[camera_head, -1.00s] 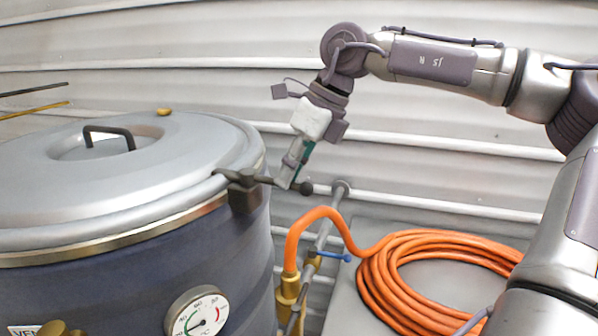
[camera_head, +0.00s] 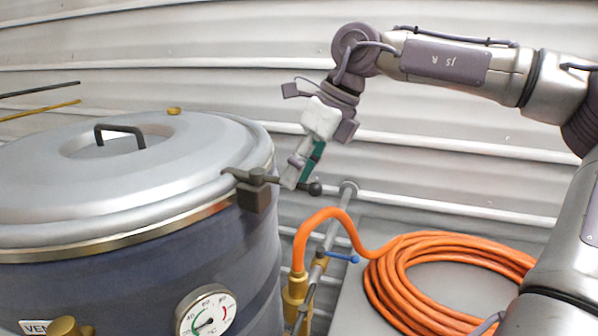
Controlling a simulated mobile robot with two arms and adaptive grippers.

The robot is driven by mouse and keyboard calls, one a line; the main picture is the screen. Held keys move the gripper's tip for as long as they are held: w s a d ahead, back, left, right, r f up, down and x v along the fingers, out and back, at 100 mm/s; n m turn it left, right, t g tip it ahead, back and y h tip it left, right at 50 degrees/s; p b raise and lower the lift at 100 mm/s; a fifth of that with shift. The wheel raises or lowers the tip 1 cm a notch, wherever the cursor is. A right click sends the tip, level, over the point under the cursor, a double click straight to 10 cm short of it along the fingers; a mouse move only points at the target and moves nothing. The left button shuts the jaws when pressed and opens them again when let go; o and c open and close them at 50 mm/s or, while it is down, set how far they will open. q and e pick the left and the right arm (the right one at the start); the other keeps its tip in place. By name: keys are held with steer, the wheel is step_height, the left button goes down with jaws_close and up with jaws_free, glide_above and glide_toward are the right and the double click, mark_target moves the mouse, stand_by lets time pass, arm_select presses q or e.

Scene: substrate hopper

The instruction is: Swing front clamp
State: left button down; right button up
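The front clamp (camera_head: 257,192) sits on the right side of the drum's rim. Its dark arm reaches over the lid's edge (camera_head: 228,171), and its bar ends in a dark ball knob (camera_head: 315,188) pointing right. My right gripper (camera_head: 292,180) comes down from above, with its fingertips at the bar, just left of the knob. A pale finger and a green part show. Whether the fingers are closed on the bar or only beside it is hard to see. My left gripper is not in view.
The grey lid (camera_head: 190,150) has a black handle (camera_head: 120,130). Below the clamp are a dial gauge (camera_head: 207,312), brass fittings (camera_head: 297,290) and a blue-handled valve (camera_head: 342,258). A coiled orange hose (camera_head: 400,285) lies at right. A ribbed wall (camera_head: 440,180) stands behind.

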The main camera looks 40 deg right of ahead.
steer(key=v, duration=1.1)
steer(key=shift+r, duration=0.35)
steer(key=shift+s+d, duration=0.1)
steer(key=shift+s, duration=0.05)
